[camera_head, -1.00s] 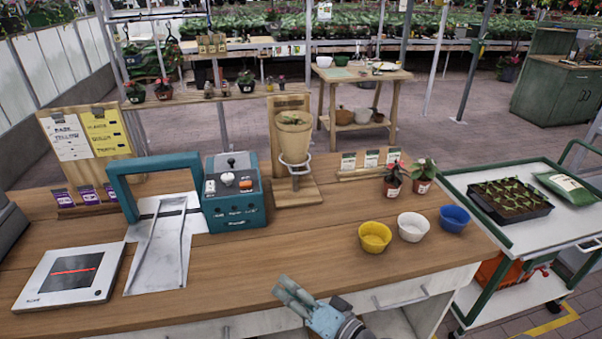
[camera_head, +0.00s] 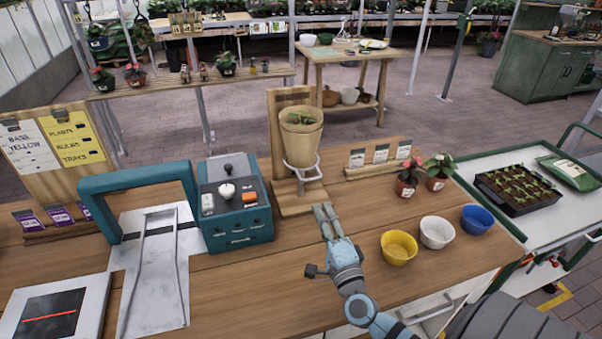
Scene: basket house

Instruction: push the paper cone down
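The tan paper cone (camera_head: 301,140) sits upright in the metal ring of a wooden stand (camera_head: 278,115) at the back middle of the bench. A small green plant (camera_head: 300,118) shows in its top. My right gripper (camera_head: 326,212) is over the bench, in front of and below the cone, with its fingers pointing toward the stand. It touches neither the cone nor anything else that I can see. Its fingers lie close together, and I cannot tell whether a gap is left between them. My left gripper is not in view.
A teal control box (camera_head: 236,205) stands left of the stand. Yellow (camera_head: 398,248), white (camera_head: 436,232) and blue (camera_head: 477,219) bowls stand to the right of my gripper. Two potted plants (camera_head: 408,180) and a card rack (camera_head: 378,167) are behind them. The bench front is mostly clear.

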